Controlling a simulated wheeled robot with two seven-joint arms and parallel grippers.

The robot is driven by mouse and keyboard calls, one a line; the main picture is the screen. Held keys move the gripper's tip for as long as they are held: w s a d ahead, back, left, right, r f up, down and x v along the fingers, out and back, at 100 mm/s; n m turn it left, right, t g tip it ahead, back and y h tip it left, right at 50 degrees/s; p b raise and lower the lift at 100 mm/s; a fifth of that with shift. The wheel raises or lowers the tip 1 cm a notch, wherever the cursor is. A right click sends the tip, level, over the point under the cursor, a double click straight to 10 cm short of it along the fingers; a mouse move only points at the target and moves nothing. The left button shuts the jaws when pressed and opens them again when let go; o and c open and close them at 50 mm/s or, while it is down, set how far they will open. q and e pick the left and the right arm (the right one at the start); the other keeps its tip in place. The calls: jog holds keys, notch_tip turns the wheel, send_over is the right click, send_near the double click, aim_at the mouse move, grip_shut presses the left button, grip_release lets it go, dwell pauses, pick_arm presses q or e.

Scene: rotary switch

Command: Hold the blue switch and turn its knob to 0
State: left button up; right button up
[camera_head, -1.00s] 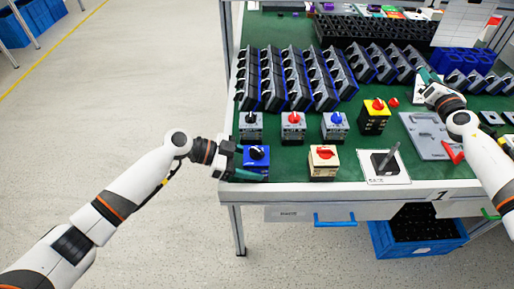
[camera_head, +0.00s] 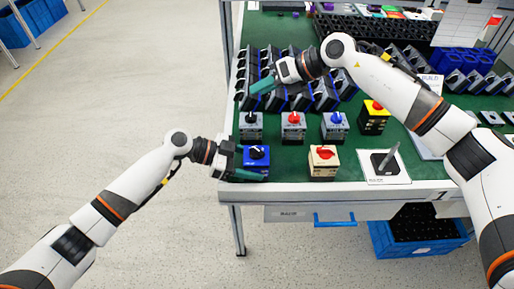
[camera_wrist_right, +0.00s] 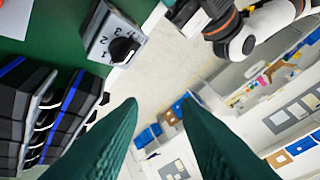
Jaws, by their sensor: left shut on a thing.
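The blue switch (camera_head: 258,159) stands at the front left corner of the green table top in the head view. It has a dark knob (camera_head: 257,152) on top, and I cannot read its setting. My left gripper (camera_head: 243,162) is shut on the blue switch from its left side, its green fingers along the body. My right gripper (camera_head: 263,86) is above the rows of dark parts, behind the switches and clear of the blue one. Its fingers (camera_wrist_right: 160,102) are apart and empty in the right wrist view.
A grey switch with a black knob (camera_head: 250,126) stands just behind the blue one; it shows in the right wrist view (camera_wrist_right: 111,38). Grey red-knob (camera_head: 292,128), grey blue-knob (camera_head: 335,127), yellow (camera_head: 375,120) and beige (camera_head: 323,165) switches stand to the right.

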jog(key=s+a+n+g+h, duration=0.2)
jog(key=s+a+g+h, duration=0.15)
jog(key=s, duration=0.25)
jog(key=h, duration=0.7)
send_over(256, 149)
jog(key=shift+t, duration=0.35)
jog(key=shift+f, duration=4.15)
jog(key=shift+c, duration=0.5)
grip_shut()
